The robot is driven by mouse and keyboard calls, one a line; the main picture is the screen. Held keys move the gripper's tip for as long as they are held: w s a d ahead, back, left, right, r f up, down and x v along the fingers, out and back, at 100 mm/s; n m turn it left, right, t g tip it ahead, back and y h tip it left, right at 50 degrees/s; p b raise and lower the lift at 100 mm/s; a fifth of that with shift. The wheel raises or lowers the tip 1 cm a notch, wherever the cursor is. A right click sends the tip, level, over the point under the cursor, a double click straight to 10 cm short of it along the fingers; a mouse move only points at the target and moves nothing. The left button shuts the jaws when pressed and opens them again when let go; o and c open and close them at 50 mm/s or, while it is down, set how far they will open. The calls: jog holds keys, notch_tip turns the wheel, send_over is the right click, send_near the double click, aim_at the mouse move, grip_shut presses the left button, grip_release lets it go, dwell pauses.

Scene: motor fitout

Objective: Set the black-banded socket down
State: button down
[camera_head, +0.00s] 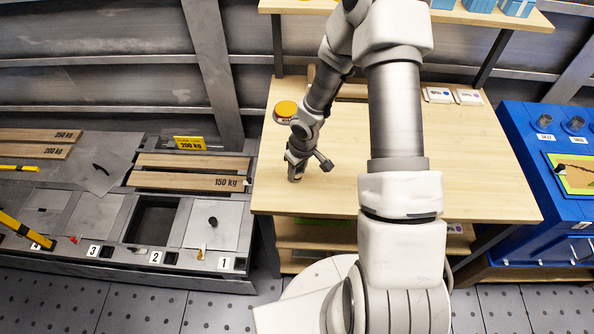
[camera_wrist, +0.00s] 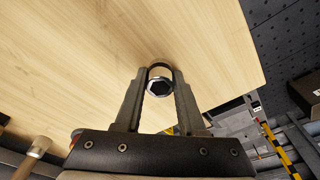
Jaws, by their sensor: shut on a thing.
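My gripper (camera_wrist: 161,76) is shut on the socket (camera_wrist: 160,87). The socket shows as a small silvery ring with a dark hexagonal hole, between the fingertips in the wrist view. A dark curved edge shows just beyond it; the band itself is not clear. In the head view my gripper (camera_head: 296,174) points down over the left front part of the light wooden table (camera_head: 450,180). The socket is too small and covered to make out there. I cannot tell whether it touches the tabletop.
A yellow round-topped thing (camera_head: 286,109) stands at the table's back left. Two small white boxes (camera_head: 438,96) lie at the back right. The tabletop around my gripper is mostly clear. A grey weight bench (camera_head: 60,215) stands left, a blue cabinet (camera_head: 545,190) right.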

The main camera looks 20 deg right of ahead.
jog(key=shift+f, duration=0.15)
jog(key=c, duration=0.5)
grip_release()
notch_tip(320, 180, up, 12)
jog(key=s+p, duration=0.1)
jog(key=p, duration=0.1)
jog(key=shift+s+d+p, duration=0.3)
jog(key=shift+d, duration=0.1)
jog(key=shift+r, duration=0.2)
